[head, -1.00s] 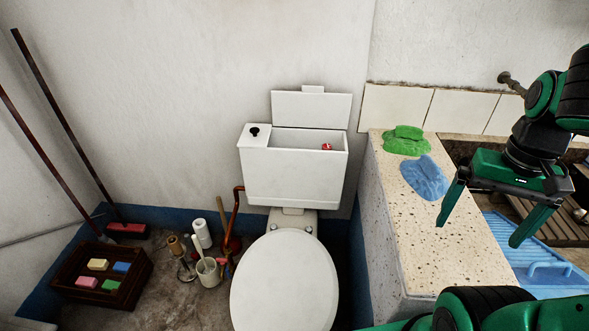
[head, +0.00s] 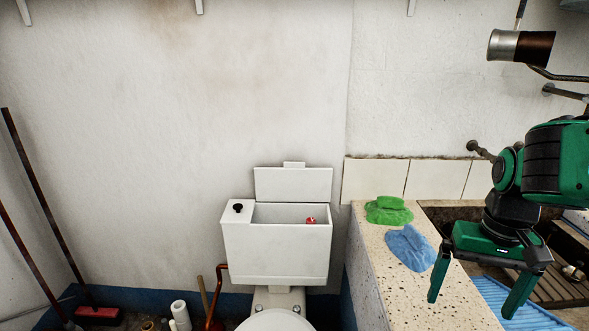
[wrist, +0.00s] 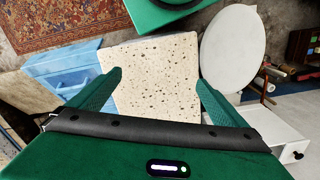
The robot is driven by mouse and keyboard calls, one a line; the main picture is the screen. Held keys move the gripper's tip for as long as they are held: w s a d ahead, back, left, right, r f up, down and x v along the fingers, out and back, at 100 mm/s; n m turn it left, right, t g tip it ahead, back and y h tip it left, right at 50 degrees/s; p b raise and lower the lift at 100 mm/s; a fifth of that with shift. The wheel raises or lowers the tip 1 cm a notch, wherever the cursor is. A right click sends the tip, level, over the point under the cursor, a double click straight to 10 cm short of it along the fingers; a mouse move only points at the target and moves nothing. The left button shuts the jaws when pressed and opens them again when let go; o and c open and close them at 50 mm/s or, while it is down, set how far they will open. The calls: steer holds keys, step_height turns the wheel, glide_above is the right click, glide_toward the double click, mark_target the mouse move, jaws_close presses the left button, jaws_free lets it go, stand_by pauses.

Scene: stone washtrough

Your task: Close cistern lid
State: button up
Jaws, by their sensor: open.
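The white cistern (head: 275,255) stands against the wall behind the toilet in the head view. Its lid (head: 293,185) is raised upright at the back, leaning near the wall, so the tank is open. A small red thing (head: 310,221) shows inside the tank, and a black knob (head: 238,208) sits on the fixed left part of the top. My gripper (head: 470,300) is open and empty, pointing down over the right side of the speckled counter, well to the right of the cistern. In the wrist view my gripper (wrist: 160,90) is spread above the counter.
The speckled stone counter (head: 385,290) stands right of the cistern, with a green cloth (head: 388,212) and a blue cloth (head: 410,248) on it. A blue washboard-like tray (head: 520,310) lies further right. A metal pot (head: 520,46) hangs upper right. Brooms lean at far left.

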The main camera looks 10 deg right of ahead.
steer(key=shift+d+r, duration=0.2)
steer(key=shift+c, duration=1.1)
steer(key=w+r+n+t, duration=0.1)
steer(key=w+r, duration=0.3)
steer(key=w, duration=0.6)
steer(key=w+r+h, duration=0.1)
steer(key=w+r, duration=0.2)
steer(key=w, duration=0.7)
steer(key=w+r+n+t, duration=0.1)
steer(key=w+r, duration=0.3)
steer(key=w, duration=0.6)
steer(key=w+a+n+t, duration=0.1)
steer(key=w+a, duration=0.6)
steer(key=w, duration=0.3)
steer(key=w+a+t, duration=0.1)
steer(key=w+a, duration=0.6)
steer(key=w, duration=0.3)
steer(key=w+a+n+t, duration=0.1)
steer(key=w+a, duration=0.6)
steer(key=w, duration=0.4)
steer(key=x, duration=0.7)
steer(key=s+x, duration=0.1)
steer(key=x, duration=0.2)
steer(key=shift+w+d+f, duration=0.15)
steer(key=shift+d+f, duration=0.2)
steer(key=shift+f, duration=0.2)
